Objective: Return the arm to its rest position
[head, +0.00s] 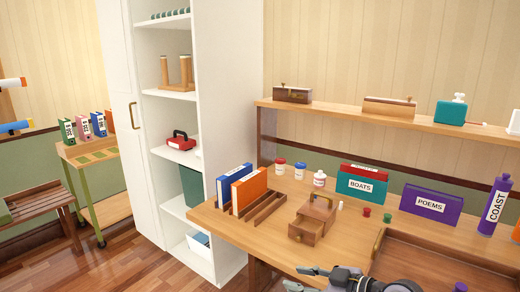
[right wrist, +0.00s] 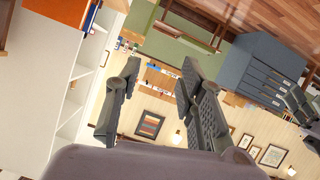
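My right gripper (head: 294,277) shows at the bottom edge of the head view, in front of the desk's near edge, its fingers pointing left. In the right wrist view the same gripper (right wrist: 160,95) has its two dark fingers well apart with nothing between them. A dark gripper-like part (right wrist: 299,106) at the right edge of the right wrist view looks like part of my left gripper; it is cut off and its opening is unclear. The left arm cannot be made out in the head view.
The wooden desk (head: 262,238) holds a small drawer box (head: 308,228), a blue binder (head: 234,184), an orange binder (head: 249,190) and a purple bottle (head: 494,205). A white shelf unit (head: 228,130) stands behind left. Floor (head: 130,262) is clear left of the desk.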

